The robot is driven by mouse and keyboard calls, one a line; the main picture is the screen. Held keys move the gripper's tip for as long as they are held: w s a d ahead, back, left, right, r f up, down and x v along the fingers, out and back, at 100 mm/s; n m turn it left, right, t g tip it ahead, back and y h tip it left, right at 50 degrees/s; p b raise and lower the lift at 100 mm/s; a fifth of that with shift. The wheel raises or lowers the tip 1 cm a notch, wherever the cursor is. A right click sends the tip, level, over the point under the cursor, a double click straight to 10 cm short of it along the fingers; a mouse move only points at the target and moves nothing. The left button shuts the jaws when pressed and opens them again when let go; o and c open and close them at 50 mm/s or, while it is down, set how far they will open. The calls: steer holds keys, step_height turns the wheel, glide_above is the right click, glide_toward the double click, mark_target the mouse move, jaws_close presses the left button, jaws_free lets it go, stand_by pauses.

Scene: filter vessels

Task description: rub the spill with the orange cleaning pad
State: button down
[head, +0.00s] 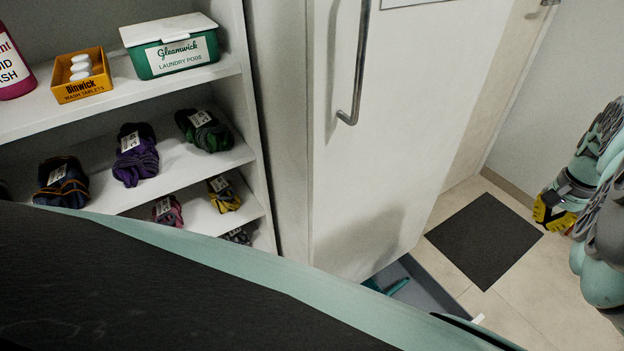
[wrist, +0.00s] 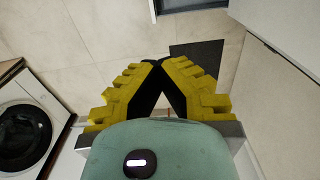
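Neither the orange cleaning pad nor the spill shows in either view. My gripper (head: 555,212), with yellow fingers, is at the right edge of the head view, above the tiled floor beside a dark mat. In the wrist view my gripper (wrist: 158,64) points down at the floor. Its two stepped yellow fingers lean inward and their dark tips come together. It appears shut, and I see nothing held between the fingers.
A shelf (head: 185,165) at left holds an orange tablet box (head: 82,88), a green pod tub (head: 172,57) and several yarn-like bundles. A white door (head: 385,120) with a metal handle stands mid-view. The dark mat (head: 485,240) lies on clear tiles. A washing machine (wrist: 25,135) stands at left.

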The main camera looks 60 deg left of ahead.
step_height(320, 180, up, 8)
steer(key=d+p, duration=0.1)
steer(key=p, duration=0.3)
steer(key=shift+w+d+f, duration=0.15)
steer(key=shift+w+d, duration=0.05)
steer(key=shift+d, duration=0.15)
